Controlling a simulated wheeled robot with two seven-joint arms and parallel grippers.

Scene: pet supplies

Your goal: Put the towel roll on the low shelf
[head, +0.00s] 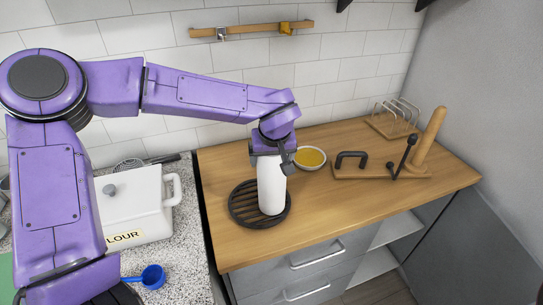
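The white towel roll (271,190) stands upright on the wooden counter, over a round black slatted trivet (237,207). I cannot tell whether its base touches the trivet. My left gripper (276,165) points down at the roll's top, with one dark finger against its right side; the other finger is hidden. It looks shut on the roll. Open shelves show in the cabinet under the counter's right part: an upper board (402,224) and a low shelf (374,267), both bare where visible. My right gripper is not in view.
A bowl of yellow contents (310,158) sits just behind the roll. A wooden stand with a peg (428,142), black hooks and a wire rack (394,119) are at right. A white flour bin (133,207) and blue scoop (152,277) are left. The counter's front middle is clear.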

